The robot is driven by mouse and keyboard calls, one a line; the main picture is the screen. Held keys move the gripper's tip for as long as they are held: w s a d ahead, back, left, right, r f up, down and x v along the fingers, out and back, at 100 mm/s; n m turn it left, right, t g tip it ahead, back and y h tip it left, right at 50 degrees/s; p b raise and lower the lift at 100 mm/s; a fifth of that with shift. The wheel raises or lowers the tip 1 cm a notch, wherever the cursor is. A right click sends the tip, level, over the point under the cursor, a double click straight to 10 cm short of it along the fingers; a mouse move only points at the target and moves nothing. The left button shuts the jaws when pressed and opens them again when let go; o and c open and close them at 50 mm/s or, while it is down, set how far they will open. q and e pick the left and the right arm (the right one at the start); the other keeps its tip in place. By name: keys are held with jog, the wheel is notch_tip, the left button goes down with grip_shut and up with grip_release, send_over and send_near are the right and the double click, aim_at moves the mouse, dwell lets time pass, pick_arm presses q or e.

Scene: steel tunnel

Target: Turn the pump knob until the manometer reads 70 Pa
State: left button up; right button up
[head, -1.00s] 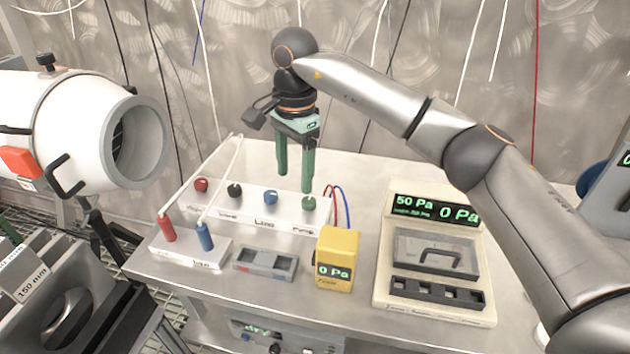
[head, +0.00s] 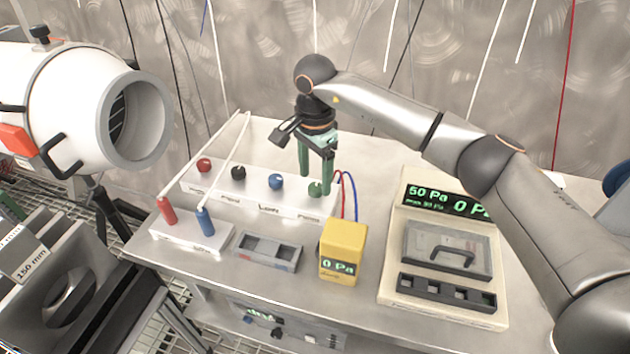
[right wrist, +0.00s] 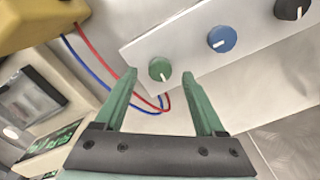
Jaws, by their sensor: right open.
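The green knob (head: 315,188) is the rightmost on the white knob strip (head: 228,198); its label looks like "Pump". It also shows in the right wrist view (right wrist: 159,69), with a white pointer mark. My right gripper (head: 314,183) points down over it, open and empty. In the right wrist view my right gripper (right wrist: 160,78) has one fingertip to each side of the knob, apart from it; I cannot tell the remaining height. The yellow meter (head: 342,243) reads 0 Pa. My left gripper is not in view.
Blue (head: 275,181), black (head: 238,172) and red (head: 204,165) knobs share the strip. Red and blue wires (head: 349,190) run close to the gripper. A beige console (head: 395,218) at the right shows 50 Pa and 0 Pa. A white cylinder (head: 60,95) stands at the left.

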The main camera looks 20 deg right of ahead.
aim_at(316, 190)
jog(key=shift+f, duration=1.2)
grip_shut()
